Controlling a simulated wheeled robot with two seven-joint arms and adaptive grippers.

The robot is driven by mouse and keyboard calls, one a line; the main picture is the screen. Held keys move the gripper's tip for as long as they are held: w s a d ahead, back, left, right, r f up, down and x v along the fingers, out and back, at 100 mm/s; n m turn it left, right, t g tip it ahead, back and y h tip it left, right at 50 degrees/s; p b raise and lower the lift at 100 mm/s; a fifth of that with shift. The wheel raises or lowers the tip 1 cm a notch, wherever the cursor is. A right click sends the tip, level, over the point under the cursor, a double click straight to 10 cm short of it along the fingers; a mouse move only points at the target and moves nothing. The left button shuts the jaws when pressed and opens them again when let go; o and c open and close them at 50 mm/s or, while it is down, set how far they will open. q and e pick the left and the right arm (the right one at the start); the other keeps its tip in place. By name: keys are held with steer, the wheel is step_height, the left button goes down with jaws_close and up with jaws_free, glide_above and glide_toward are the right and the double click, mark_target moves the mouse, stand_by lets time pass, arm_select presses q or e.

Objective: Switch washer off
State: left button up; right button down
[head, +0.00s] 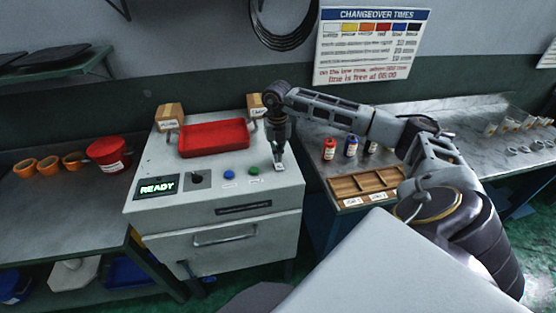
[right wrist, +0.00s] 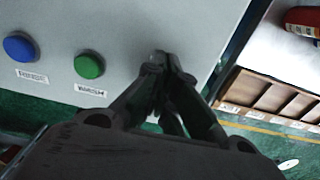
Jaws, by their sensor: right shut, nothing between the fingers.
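The grey machine (head: 240,205) has a lit display (head: 157,187) reading "READY", a black knob (head: 197,179), a blue button (head: 229,174) and a green button (head: 253,169). In the right wrist view the blue button (right wrist: 20,47) and the green button (right wrist: 88,67) have small blurred labels below them. My right gripper (head: 279,163) is shut and empty, pointing down at the panel right of the green button.
A red tray (head: 213,138) lies on the machine's top, behind the controls. A wooden divided box (head: 365,186) and small bottles (head: 329,148) stand on the right bench. A red pot (head: 108,153) and orange bowls (head: 48,164) stand at left. The panel's front is clear.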

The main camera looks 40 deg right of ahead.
steer(key=shift+s+f+b, duration=0.1)
steer(key=shift+f+b, duration=0.3)
steer(key=shift+f, duration=0.3)
stand_by(0.8)
steer(key=shift+r, duration=0.1)
steer(key=shift+r+p, duration=2.15)
steer(key=shift+r, duration=1.35)
